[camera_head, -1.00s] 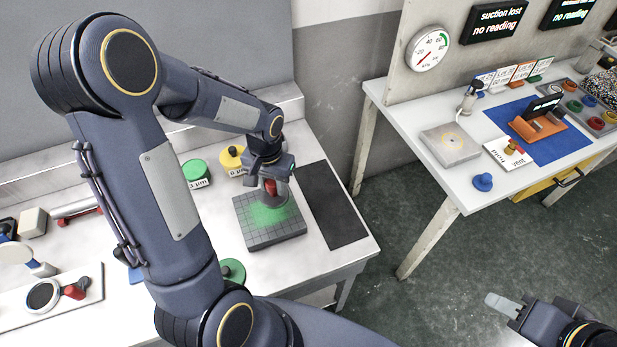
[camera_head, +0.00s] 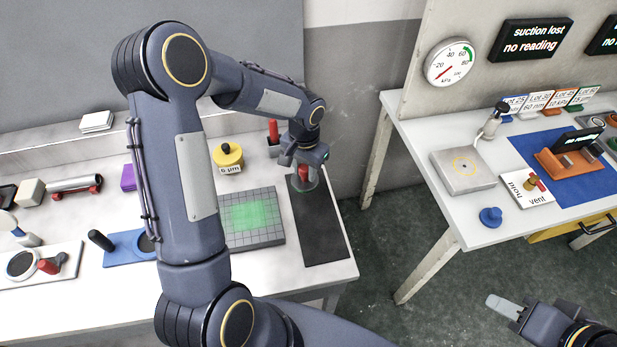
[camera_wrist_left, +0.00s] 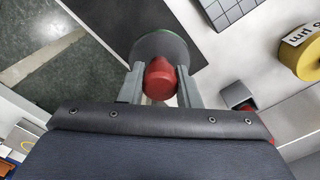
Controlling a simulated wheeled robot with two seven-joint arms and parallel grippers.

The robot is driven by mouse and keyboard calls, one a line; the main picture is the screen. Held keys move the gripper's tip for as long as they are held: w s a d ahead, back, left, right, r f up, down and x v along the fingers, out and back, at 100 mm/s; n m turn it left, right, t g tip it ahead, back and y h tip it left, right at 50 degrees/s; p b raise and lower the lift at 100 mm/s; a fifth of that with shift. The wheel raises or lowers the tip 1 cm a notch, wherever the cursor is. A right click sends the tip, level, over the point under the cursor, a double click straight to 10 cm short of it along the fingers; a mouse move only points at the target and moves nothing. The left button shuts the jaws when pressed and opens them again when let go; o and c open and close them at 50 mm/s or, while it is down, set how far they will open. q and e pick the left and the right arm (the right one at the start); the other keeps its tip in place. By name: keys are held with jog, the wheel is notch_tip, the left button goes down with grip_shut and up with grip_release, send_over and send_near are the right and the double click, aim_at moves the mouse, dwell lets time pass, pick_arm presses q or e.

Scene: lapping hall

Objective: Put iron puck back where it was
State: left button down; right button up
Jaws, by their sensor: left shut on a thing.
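The iron puck (camera_head: 306,184) is a round grey disc with a red knob and a greenish edge. It is over the far end of the black mat (camera_head: 322,228); I cannot tell whether it touches. My left gripper (camera_head: 304,168) is shut on the red knob from above. The left wrist view shows the knob (camera_wrist_left: 160,78) between the two fingers (camera_wrist_left: 160,88) and the disc (camera_wrist_left: 162,46) below. The gridded grey plate (camera_head: 262,238) with a green smear lies left of the mat. My right gripper (camera_head: 505,306) is over the floor; its opening is unclear.
A yellow weight (camera_head: 229,158) stands behind the plate. A grey holder with a red handle (camera_head: 273,132) stands left of my left gripper. A blue tool (camera_head: 125,247) lies to the left, partly behind my arm. The near part of the mat is clear. A second table (camera_head: 420,130) stands right.

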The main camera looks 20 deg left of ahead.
pick_arm(q)
jog(key=w+f, duration=0.2)
jog(key=w+f+b, duration=0.1)
jog(key=f, duration=0.1)
jog(key=shift+a, duration=0.25)
jog(key=shift+w+f+b, duration=0.15)
jog(key=shift+f+b, duration=0.35)
jog(key=shift+f, duration=0.35)
jog(key=shift+w+f+b, duration=0.1)
jog(key=shift+f+b, duration=0.4)
jog(key=shift+f, duration=0.3)
jog(key=shift+f, duration=0.2)
jog(key=c, duration=1.1)
grip_release()
